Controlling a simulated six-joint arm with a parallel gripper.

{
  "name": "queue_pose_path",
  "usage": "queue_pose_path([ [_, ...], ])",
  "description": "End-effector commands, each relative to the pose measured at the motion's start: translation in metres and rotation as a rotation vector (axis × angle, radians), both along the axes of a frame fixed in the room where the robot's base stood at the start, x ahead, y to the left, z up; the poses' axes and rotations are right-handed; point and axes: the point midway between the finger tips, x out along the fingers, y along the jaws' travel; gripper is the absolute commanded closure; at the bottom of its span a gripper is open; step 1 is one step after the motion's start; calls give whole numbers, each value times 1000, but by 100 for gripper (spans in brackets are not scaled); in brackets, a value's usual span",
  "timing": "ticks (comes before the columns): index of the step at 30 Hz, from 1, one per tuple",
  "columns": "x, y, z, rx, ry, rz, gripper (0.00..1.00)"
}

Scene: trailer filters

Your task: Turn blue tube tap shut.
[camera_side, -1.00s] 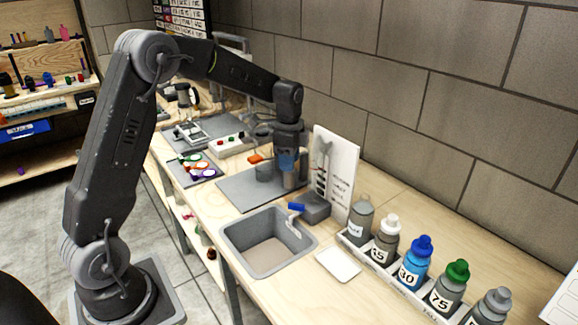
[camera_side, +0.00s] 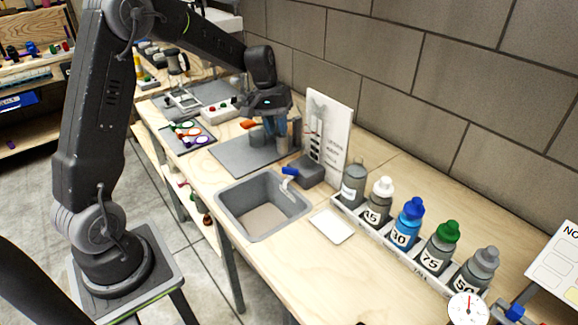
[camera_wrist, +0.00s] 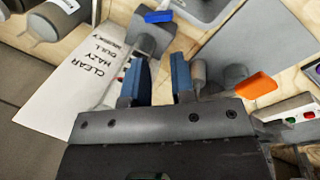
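A blue lever (camera_side: 290,171) sits on a grey block (camera_side: 312,171) at the back edge of the sink, with a pale spout beside it. The lever also shows at the top of the wrist view (camera_wrist: 158,16). I cannot tell whether this tap is open or shut. My gripper (camera_side: 268,138) is over the grey mat, behind and left of the blue lever and apart from it. In the wrist view its two blue fingers (camera_wrist: 156,82) stand apart with nothing held between them. An orange piece (camera_wrist: 256,86) is right of the fingers.
A white sign board (camera_side: 327,135) stands upright close to my gripper. Grey cylinders (camera_wrist: 198,74) stand on the grey mat (camera_side: 232,155). The sink (camera_side: 240,222) is in front. A rack of labelled bottles (camera_side: 400,262) is at right.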

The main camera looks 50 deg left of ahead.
Motion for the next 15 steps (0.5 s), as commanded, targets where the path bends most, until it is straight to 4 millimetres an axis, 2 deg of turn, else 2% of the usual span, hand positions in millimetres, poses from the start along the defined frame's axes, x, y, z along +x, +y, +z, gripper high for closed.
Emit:
queue_pose_path([
  [9,-6,10,-2,-198,140,892,77],
  [15,-9,16,-3,-307,238,1334,77],
])
